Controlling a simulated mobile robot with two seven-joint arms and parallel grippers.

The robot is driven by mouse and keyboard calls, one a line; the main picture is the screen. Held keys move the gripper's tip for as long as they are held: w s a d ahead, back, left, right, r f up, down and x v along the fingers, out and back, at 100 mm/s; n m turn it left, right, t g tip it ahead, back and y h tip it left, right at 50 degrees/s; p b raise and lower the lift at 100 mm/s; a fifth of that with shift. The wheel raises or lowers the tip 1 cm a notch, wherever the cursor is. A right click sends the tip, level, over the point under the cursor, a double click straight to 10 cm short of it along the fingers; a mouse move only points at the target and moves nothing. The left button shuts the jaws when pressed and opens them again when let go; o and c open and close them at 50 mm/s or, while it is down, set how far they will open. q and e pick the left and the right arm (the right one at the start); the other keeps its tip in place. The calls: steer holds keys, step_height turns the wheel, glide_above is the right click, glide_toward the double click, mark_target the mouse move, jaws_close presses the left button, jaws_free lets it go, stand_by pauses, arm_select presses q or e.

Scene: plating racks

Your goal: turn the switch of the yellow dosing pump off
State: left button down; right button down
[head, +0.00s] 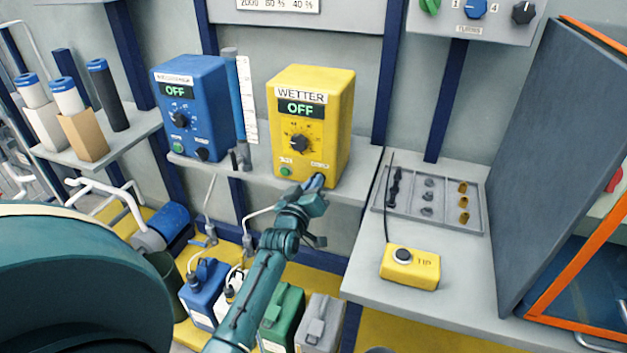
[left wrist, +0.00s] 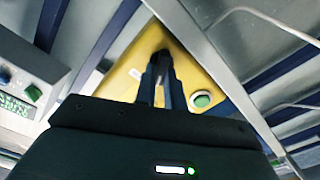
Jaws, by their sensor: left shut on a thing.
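The yellow dosing pump (head: 340,110), labelled WETTER, stands on the grey shelf, and its display (head: 300,108) reads OFF. A dark dial (head: 299,143) is on its face, with a green button (head: 285,171) at the lower left. My left gripper (head: 316,182) is at the lower right of that face, shut on the pump's switch, which the fingertips hide. In the left wrist view the fingers (left wrist: 162,62) reach the yellow pump face (left wrist: 125,83), beside the green button (left wrist: 202,99). My right gripper is in neither view.
Canisters (head: 283,312) stand below the shelf. A yellow pendant box (head: 410,267) and a parts tray (head: 428,200) lie on the right bench.

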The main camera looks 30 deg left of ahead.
arm_select(q)
steer(key=shift+n, duration=0.5)
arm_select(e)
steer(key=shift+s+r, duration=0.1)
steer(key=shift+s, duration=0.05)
arm_select(q)
steer(key=c, duration=1.5)
jaws_free()
